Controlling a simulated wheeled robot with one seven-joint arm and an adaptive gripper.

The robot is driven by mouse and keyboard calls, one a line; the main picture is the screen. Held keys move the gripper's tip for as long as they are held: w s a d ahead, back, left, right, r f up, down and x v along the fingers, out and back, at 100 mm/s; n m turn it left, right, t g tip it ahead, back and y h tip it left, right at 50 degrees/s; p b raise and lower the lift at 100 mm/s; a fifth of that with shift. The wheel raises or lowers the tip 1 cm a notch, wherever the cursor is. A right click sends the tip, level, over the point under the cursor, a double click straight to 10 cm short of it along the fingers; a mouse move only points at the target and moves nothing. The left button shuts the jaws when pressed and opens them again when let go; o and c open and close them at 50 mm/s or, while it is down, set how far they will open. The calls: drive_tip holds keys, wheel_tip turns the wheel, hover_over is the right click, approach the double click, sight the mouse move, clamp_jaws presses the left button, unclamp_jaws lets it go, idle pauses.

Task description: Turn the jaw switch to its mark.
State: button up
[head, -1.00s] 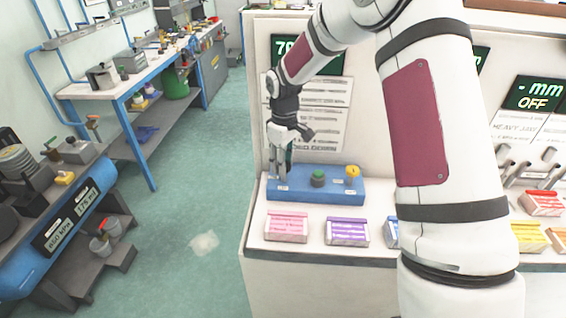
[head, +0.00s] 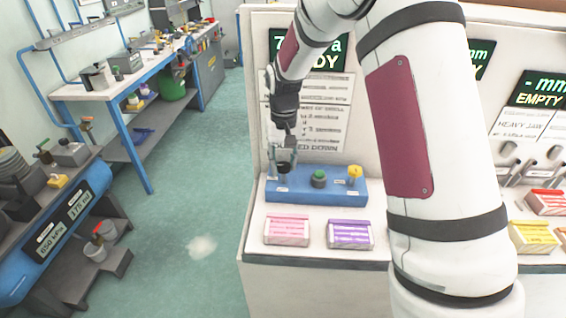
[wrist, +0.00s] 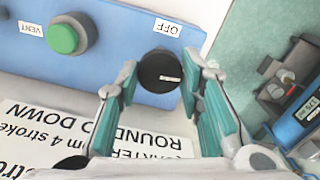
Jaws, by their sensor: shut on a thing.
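The jaw switch (wrist: 157,71) is a round black knob on the blue control box (wrist: 120,18), beside an OFF label (wrist: 166,27). A short white line on its face lies almost level in the wrist view, its outer end toward the right finger. My gripper (wrist: 160,82) has its teal-padded fingers on either side of the knob and is shut on it.
The box also carries a green button (head: 319,178) marked VENT and a yellow knob (head: 354,173). Pink (head: 287,230) and purple (head: 349,234) blocks lie in front of it. A printed panel (head: 320,125) stands close behind. A right-hand display (head: 540,92) reads EMPTY.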

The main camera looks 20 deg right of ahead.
sight(284, 165)
drive_tip(key=shift+m, duration=0.4)
drive_tip(key=o, duration=1.2)
wheel_tip(284, 165, up, 12)
drive_tip(key=shift+r, duration=0.1)
